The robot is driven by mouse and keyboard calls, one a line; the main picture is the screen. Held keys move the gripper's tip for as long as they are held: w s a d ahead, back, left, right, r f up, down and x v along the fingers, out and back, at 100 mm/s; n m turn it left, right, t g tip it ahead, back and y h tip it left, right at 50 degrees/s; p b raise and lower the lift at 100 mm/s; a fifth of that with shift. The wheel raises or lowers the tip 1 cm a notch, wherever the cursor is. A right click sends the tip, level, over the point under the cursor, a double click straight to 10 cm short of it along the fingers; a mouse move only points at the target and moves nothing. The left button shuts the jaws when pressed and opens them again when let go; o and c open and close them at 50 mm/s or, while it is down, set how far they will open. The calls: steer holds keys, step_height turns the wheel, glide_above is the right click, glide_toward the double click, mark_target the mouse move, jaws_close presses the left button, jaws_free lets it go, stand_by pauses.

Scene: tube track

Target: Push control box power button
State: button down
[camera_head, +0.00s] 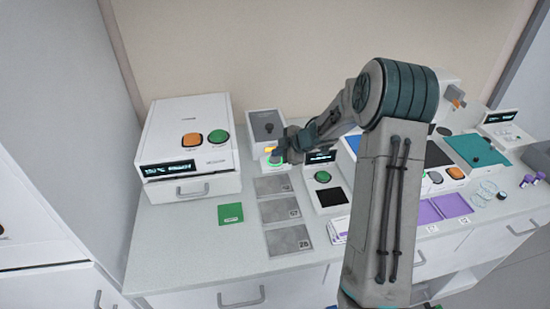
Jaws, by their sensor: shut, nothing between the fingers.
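My gripper (282,152) is at the end of my arm, which reaches left across the bench. It is shut and empty, and its fingertips are small in this view. It is in front of a small white box with a dark grey top and a black knob (267,125). A green button (275,158) and a yellow-orange patch (270,149) show on that box's front, close to the fingertips. I cannot tell whether the fingers touch the button. No readable label shows which unit is the control box.
A large white machine (188,132) with orange and green buttons stands at the left. Grey plates (279,210), a green card (230,214) and a black pad unit (325,195) lie in front. More devices and purple trays (452,205) are at the right. The left front bench is clear.

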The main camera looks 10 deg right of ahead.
mark_target(278, 160)
steer(key=shift+s+f, duration=0.35)
steer(key=shift+f, duration=0.3)
steer(key=shift+r+p, duration=0.45)
steer(key=shift+p, duration=0.45)
steer(key=shift+w, duration=0.1)
steer(key=shift+w+r+p, duration=0.1)
steer(key=shift+r+p, duration=0.3)
steer(key=shift+r, duration=0.05)
step_height(278, 160, up, 6)
steer(key=p, duration=0.6)
steer(key=shift+f, duration=0.15)
steer(key=shift+w+f, duration=0.1)
